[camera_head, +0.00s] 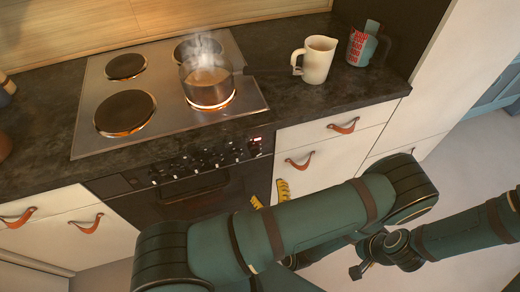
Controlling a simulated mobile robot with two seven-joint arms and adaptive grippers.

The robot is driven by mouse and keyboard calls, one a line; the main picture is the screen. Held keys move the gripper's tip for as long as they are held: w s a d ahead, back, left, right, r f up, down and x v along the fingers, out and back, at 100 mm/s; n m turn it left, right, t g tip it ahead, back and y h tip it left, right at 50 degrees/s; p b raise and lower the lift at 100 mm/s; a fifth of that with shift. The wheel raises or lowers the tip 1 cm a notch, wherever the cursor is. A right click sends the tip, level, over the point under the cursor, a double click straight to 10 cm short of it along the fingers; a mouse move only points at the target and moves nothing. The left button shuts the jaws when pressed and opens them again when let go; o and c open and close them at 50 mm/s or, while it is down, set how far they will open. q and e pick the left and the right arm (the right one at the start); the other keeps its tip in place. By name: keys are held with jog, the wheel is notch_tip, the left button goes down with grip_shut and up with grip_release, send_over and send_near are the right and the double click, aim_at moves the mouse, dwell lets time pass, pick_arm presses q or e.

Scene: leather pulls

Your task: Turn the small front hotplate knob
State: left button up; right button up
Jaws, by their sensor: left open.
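A row of several small knobs (207,160) with pale markings runs along the black oven front, below the counter edge. I cannot tell which one belongs to the small front hotplate. A steaming pot (208,82) stands on the front right hotplate, which glows orange around its base. The large front left hotplate (124,112) also has an orange glow at its rim. My left gripper (270,191) is open, with two yellow fingertips apart, below and right of the knobs and apart from them. My own arm hides the rest of it.
A cream jug (316,59) and a green container with red markings (362,44) stand on the dark counter (290,95) right of the hob. White drawers with leather pulls (344,126) flank the oven. Open floor (450,150) lies to the right.

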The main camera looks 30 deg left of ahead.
aim_at(257, 156)
pick_arm(q)
jog(key=shift+m, duration=0.3)
jog(key=x, duration=0.4)
jog(key=b+x, duration=0.1)
jog(key=x, duration=0.8)
jog(key=shift+w+r+b, duration=0.25)
jog(key=shift+w+b, duration=0.05)
jog(key=shift+w, duration=0.3)
jog(key=shift+t, duration=0.3)
jog(key=c, duration=1.2)
